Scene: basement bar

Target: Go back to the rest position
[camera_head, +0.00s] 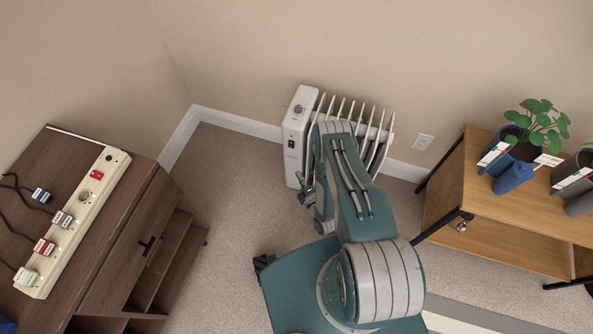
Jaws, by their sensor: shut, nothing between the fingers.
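My arm is folded, its upper link pointing up the picture in front of the heater. My gripper (305,192) shows only in small part at the left side of this link, below the heater's front panel. The rest of it is hidden behind the arm. It is shut and holds nothing. I cannot tell how far it is from the heater.
A white oil heater (299,125) stands against the wall. A dark wooden cabinet (130,235) at left bears a power strip (75,218) with several plugs. A wooden shelf table (455,187) at right bears potted plants (525,140). Carpet (225,190) is clear between cabinet and heater.

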